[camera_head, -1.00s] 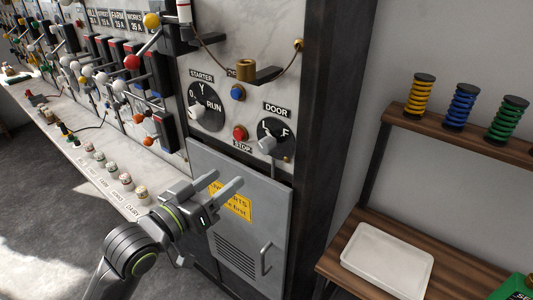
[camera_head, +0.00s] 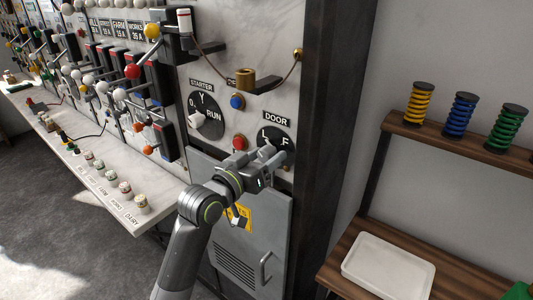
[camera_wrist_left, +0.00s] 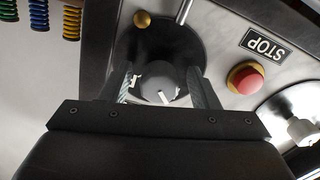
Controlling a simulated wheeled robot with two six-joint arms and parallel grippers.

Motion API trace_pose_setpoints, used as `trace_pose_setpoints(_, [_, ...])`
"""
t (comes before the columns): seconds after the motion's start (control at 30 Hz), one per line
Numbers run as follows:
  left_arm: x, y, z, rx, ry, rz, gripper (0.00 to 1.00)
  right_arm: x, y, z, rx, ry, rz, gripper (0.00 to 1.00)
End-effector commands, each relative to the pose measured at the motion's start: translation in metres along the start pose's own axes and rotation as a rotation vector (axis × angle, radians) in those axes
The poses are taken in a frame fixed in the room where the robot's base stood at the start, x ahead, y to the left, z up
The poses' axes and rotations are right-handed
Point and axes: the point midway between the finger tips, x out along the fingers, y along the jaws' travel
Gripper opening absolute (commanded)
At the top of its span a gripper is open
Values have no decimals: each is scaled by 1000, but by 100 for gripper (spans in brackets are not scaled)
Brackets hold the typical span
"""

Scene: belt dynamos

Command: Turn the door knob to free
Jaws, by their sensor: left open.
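The door knob (camera_wrist_left: 158,82) is a grey knob with a white mark, on a round black dial (camera_head: 276,134). The dial sits under a DOOR label, with L on its left and F on its right in the head view. My left gripper (camera_head: 271,154) is at the dial, its jaws open. In the wrist view its two fingers stand on either side of the knob; whether they touch it I cannot tell. In the head view the gripper hides most of the knob. My right gripper is not in view.
A red STOP button (camera_head: 239,143) and the starter dial (camera_head: 206,112) are left of the door dial. Below is a grey cabinet door (camera_head: 270,225) with a handle. A wooden shelf (camera_head: 460,140) with coloured coils and a white tray (camera_head: 388,268) stand at right.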

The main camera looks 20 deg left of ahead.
Motion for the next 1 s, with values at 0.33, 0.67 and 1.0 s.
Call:
trace_pose_setpoints(0.33, [7, 0, 0, 1, 0, 0, 55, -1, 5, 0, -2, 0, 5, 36])
trace_pose_setpoints(0.67, [7, 0, 0, 1, 0, 0, 21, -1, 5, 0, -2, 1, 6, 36])
trace_pose_setpoints(1.0, [7, 0, 1, 24, 0, 0, 11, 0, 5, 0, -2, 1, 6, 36])
